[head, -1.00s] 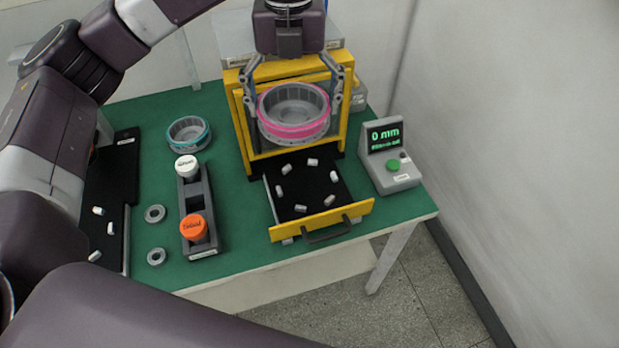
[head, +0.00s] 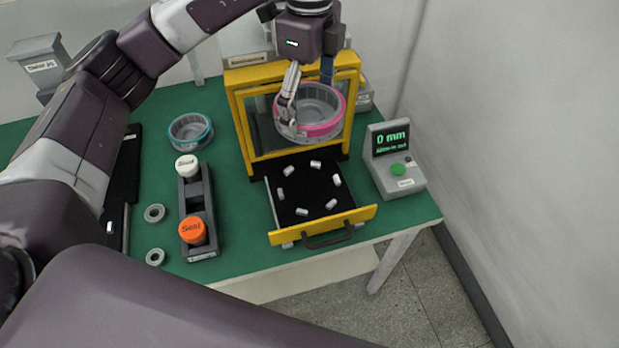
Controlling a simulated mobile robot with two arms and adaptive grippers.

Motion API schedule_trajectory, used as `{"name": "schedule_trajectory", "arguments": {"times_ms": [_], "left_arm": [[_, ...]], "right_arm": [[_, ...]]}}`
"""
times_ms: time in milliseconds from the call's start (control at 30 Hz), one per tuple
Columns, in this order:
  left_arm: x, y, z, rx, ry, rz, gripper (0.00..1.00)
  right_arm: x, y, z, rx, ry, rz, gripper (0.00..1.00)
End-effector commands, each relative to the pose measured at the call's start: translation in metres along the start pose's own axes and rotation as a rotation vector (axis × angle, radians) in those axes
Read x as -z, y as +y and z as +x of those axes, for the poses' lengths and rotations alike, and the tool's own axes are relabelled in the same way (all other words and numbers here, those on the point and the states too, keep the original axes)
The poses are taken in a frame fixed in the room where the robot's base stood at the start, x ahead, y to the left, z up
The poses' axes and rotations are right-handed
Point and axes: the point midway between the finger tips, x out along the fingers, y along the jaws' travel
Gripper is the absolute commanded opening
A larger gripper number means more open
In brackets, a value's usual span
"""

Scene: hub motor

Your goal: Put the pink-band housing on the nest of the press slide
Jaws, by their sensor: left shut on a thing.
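The pink-band housing (head: 319,129) is a grey open ring with a pink band. My left gripper (head: 307,97) is shut on it from above, with one finger at its left side and the other partly hidden behind its far side. The housing is held in front of the yellow press frame (head: 241,122), over the back of the pulled-out press slide (head: 353,217). The slide has a black bed, a yellow front and a dark handle. Several small pale cylinders lie in a ring on the bed. My right gripper is not in view.
A teal-band housing (head: 190,131) sits on the green table (head: 240,240). A dark rack (head: 203,221) holds white-capped and orange-capped bottles, with two grey rings (head: 154,213) to its left. A readout box (head: 393,160) showing 0 mm stands right of the slide.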

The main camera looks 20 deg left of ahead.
Motion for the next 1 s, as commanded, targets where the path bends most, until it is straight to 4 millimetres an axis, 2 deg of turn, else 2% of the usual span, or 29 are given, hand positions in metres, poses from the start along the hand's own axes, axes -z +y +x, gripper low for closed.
{"name": "schedule_trajectory", "arguments": {"times_ms": [533,700,833,1000], "left_arm": [[0.002,0.002,0.120,-0.003,0.004,0.002,0.45],[0.000,0.001,0.157,-0.002,0.000,0.001,0.45],[0.000,0.000,0.177,0.000,0.000,0.002,0.45],[0.000,-0.001,0.189,0.002,0.000,0.002,0.45]], "right_arm": [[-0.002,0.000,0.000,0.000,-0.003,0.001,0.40],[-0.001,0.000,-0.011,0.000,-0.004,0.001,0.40],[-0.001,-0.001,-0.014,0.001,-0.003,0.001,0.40],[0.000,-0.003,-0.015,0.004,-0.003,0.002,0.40]]}}
